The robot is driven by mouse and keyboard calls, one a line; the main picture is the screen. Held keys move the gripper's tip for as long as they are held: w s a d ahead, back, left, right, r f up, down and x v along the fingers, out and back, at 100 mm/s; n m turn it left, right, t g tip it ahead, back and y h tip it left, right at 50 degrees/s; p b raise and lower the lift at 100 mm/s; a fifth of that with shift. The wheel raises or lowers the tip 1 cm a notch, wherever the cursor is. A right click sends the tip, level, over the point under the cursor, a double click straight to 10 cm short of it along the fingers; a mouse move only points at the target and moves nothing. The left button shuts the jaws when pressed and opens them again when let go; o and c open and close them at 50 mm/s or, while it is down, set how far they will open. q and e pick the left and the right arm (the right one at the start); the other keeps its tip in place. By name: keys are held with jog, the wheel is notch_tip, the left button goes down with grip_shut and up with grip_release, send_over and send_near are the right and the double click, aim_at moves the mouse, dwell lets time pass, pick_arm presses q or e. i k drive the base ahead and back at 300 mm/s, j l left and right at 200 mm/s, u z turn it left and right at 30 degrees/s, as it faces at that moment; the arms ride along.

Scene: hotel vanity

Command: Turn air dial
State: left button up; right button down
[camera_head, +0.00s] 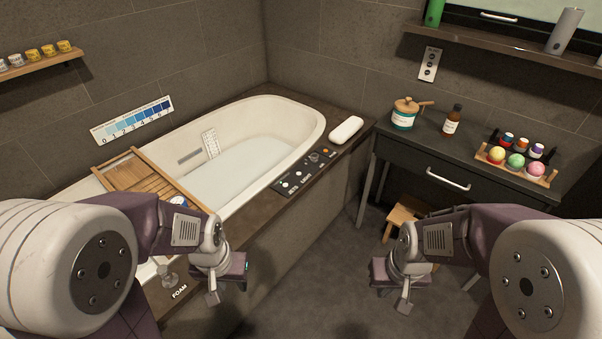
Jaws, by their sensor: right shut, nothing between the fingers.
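A dark control panel (304,173) is set into the near rim of the bathtub. It carries several small knobs and buttons, with a grey round dial (315,157) towards its far end. My right gripper (404,305) is shut and empty over the floor, right of and nearer than the panel.
The bathtub (275,110) holds water, with a wooden tray (140,175) across it. A white pillow-like block (346,130) lies on the rim beyond the panel. A dark table (480,160) with jars and coloured balls stands right, a wooden stool (405,217) below. Floor between is clear.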

aim_at(314, 157)
jog(key=i+l+u, duration=0.25)
jog(key=i+u, duration=0.15)
jog(key=i+l+u, duration=0.6)
jog(key=l+u, duration=0.25)
jog(key=i+l+u, duration=0.2)
jog(key=l+u, duration=0.2)
jog(key=l, duration=0.15)
